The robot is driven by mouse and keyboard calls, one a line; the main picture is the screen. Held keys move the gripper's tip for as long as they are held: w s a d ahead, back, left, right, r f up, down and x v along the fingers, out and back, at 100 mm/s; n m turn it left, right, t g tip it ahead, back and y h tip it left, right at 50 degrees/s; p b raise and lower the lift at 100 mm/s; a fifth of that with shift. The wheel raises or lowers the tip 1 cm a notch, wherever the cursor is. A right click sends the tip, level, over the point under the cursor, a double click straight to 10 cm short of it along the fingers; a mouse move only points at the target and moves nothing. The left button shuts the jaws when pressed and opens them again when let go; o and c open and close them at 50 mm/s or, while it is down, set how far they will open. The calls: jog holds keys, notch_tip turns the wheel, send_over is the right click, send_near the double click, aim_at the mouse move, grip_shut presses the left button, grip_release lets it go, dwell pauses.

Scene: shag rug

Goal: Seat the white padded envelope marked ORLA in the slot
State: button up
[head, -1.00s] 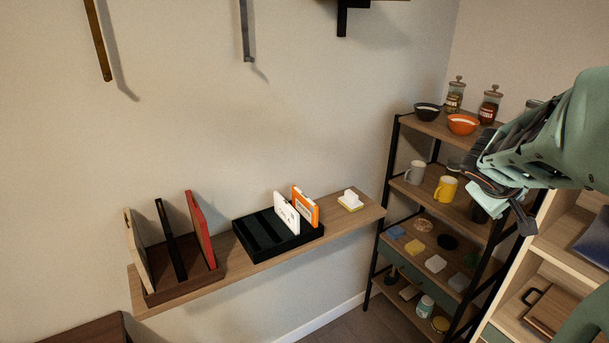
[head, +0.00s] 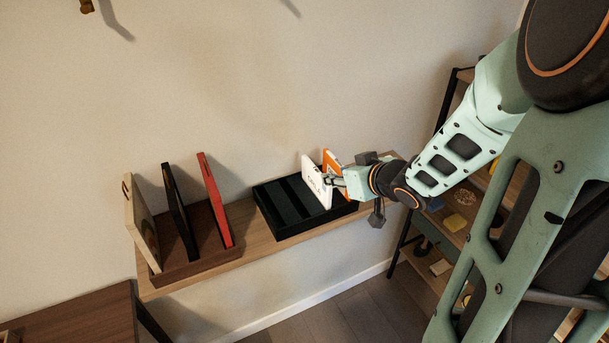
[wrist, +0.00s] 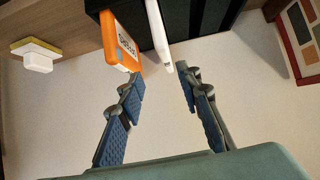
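The white padded envelope (head: 314,182) stands on edge toward the right end of the black slotted rack (head: 268,207), its dark lettering partly hidden in the head view. An orange envelope (head: 332,160) stands just to its right. The empty slots of the rack lie to the left. My gripper (head: 337,181) is at the envelope's near edge. In the wrist view my gripper (wrist: 158,72) is open, with the white envelope's edge (wrist: 158,34) at the gap between the fingertips. The left finger is close to the orange envelope (wrist: 122,44); I cannot tell whether they touch.
The rack sits on a wooden wall shelf (head: 215,264). A brown holder (head: 193,264) with cream, black and red upright items stands to the left. A white block on a yellow base (wrist: 36,56) lies beyond the orange envelope. A shelving unit (head: 455,215) stands at right, partly behind my arm.

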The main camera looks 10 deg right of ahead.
aim_at(317, 170)
jog(key=b+x, duration=0.1)
jog(key=x, duration=0.1)
jog(key=b+x, duration=0.1)
jog(key=x, duration=0.2)
jog(key=shift+s+a, duration=0.1)
jog(key=shift+a, duration=0.25)
jog(key=shift+w+a+r+b+x, duration=0.15)
jog(key=shift+b+x, duration=0.1)
jog(key=shift+x, duration=0.75)
jog(key=shift+r+b+x, duration=0.15)
jog(key=shift+b+x, duration=0.15)
jog(key=shift+x, duration=0.7)
jog(key=shift+w+a+r+b+x, duration=0.1)
jog(key=shift+b+x, duration=0.15)
jog(key=shift+x, duration=0.75)
jog(key=shift+s, duration=0.1)
jog(key=shift+r, duration=0.1)
jog(key=shift+c, duration=0.3)
grip_shut()
